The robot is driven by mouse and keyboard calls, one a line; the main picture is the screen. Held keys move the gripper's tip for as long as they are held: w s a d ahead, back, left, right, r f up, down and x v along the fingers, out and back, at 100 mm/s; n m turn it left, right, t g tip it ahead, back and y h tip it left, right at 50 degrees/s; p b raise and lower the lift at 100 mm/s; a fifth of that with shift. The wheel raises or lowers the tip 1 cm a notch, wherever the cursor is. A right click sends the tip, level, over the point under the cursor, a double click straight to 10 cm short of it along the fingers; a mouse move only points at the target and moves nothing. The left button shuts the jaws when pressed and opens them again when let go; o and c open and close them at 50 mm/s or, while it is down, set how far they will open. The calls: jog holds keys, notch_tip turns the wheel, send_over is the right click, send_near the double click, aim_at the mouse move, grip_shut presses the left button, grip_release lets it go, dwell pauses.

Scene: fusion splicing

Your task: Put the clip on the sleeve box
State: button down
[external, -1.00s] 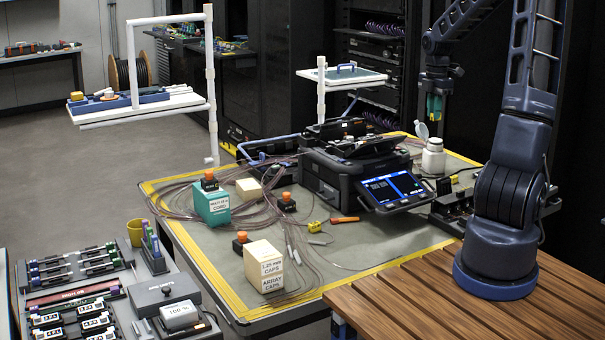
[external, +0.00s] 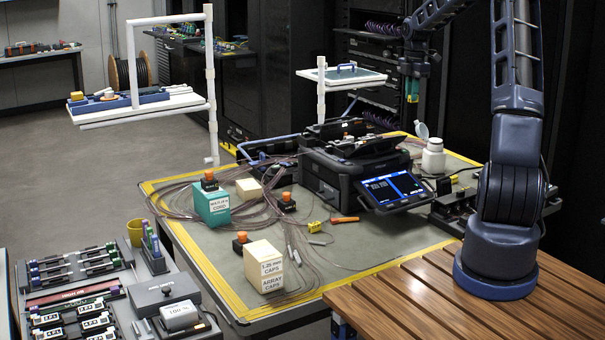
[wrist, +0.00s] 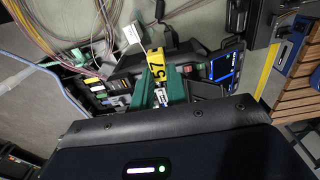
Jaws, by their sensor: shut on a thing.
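My gripper (external: 411,92) hangs above the back right of the work mat, near the black rack, with its green fingers pointing down. In the wrist view the green fingers (wrist: 158,90) are shut on a yellow clip (wrist: 156,66) marked 57. The clip is held well above the mat. I cannot tell for sure which thing is the sleeve box. A teal labelled box (external: 211,204) stands at the left of the mat. A cream box (external: 264,267) labelled for caps stands near the front edge, and a plain cream block (external: 249,189) lies behind.
The black splicer (external: 345,175) with its lit screen (external: 394,188) stands in the middle. A white bottle (external: 433,156) is to its right. Loose fibres (external: 180,198) spread over the left of the mat. A small yellow piece (external: 315,227) lies in front of the splicer.

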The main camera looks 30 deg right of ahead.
jog(key=w+f, duration=0.1)
jog(key=w, duration=0.7)
jog(key=f, duration=2)
jog(key=shift+w+a, duration=0.25)
jog(key=shift+a, duration=0.05)
jog(key=shift+f, duration=0.15)
jog(key=c, duration=1.4)
grip_release()
